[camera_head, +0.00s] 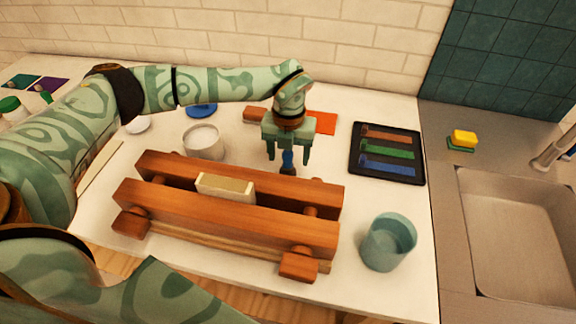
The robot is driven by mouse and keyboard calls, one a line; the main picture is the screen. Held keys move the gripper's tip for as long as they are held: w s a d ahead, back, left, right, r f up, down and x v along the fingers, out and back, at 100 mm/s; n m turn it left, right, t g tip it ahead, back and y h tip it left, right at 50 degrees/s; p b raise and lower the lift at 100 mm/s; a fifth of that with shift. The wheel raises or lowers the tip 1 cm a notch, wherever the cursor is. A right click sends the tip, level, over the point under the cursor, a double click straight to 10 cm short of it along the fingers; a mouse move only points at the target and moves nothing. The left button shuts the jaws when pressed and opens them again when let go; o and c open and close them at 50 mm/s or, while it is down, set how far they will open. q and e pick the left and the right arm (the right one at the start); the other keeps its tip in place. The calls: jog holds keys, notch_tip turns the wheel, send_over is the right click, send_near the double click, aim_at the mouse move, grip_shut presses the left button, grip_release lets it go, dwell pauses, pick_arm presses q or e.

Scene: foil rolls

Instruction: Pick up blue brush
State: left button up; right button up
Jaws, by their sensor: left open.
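The blue brush (288,158) shows as a small blue upright piece with a dark lower end, just behind the wooden rack. My left gripper (288,156) is open above the counter, pointing down, with one finger on each side of the brush. I cannot tell whether either finger touches it. The brush's lower end is close to the rack's back rail, and its top is partly hidden by the gripper. My right gripper is not in view.
The wooden rack (230,222) holds a pale block (225,188). A black tray (354,165) with brown, green and blue strips lies right. A glass cup (388,243), white jar (203,142) and orange sheet (323,122) stand around. A sink (525,225) is far right.

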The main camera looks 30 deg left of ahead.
aim_at(288, 163)
pick_arm(q)
notch_tip(288, 163, down, 4)
jog(key=shift+s+a+r, duration=0.1)
jog(key=shift+r, duration=0.05)
jog(key=c, duration=1.1)
jog(key=shift+r, duration=0.1)
notch_tip(288, 163, up, 10)
jog(key=shift+p, duration=0.6)
